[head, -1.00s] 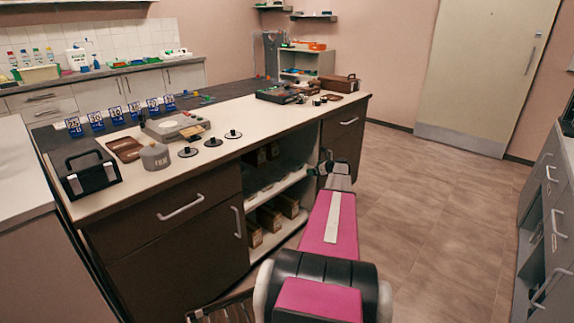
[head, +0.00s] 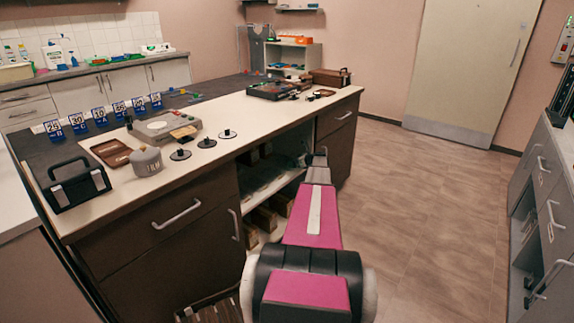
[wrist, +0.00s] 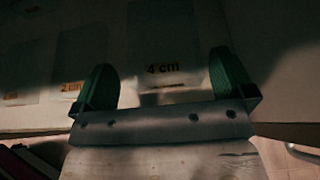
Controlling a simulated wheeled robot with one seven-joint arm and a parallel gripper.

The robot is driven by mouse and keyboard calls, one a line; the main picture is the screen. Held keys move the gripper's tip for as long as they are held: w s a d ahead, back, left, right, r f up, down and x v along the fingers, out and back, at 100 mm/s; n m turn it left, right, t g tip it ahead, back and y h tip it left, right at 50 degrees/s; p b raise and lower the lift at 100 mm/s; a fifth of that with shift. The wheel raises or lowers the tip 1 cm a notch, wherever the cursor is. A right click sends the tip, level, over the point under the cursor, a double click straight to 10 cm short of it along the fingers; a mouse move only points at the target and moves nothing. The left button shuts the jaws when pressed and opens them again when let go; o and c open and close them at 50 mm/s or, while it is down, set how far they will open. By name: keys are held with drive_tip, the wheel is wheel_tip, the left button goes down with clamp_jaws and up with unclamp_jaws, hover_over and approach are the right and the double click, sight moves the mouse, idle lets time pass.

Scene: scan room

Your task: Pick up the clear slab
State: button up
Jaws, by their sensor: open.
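In the wrist view a clear slab marked "4 cm" (wrist: 163,42) lies on a pale surface in dim light. Its outline is faint. My gripper (wrist: 161,60) is open, with its green fingers to the left and right of the slab's near end and nothing seen between them but the slab. I cannot tell whether they touch it. Another clear slab marked "2 cm" (wrist: 70,75) lies to the left, with a fainter one beyond. In the head view the open shelf (head: 268,182) under the counter holds pale slabs; my arm hides part of it.
The counter (head: 225,152) above carries a black case (head: 72,183), a grey weight (head: 146,161), black discs and a device. Brown boxes (head: 262,218) stand on the lower shelf. The floor (head: 415,215) to the right is clear, up to grey drawers (head: 535,195).

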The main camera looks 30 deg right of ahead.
drive_tip(key=x, duration=0.5)
drive_tip(key=shift+w+r, duration=0.1)
drive_tip(key=c, duration=0.9)
drive_tip(key=shift+r, duration=0.1)
drive_tip(key=shift+c, duration=0.2)
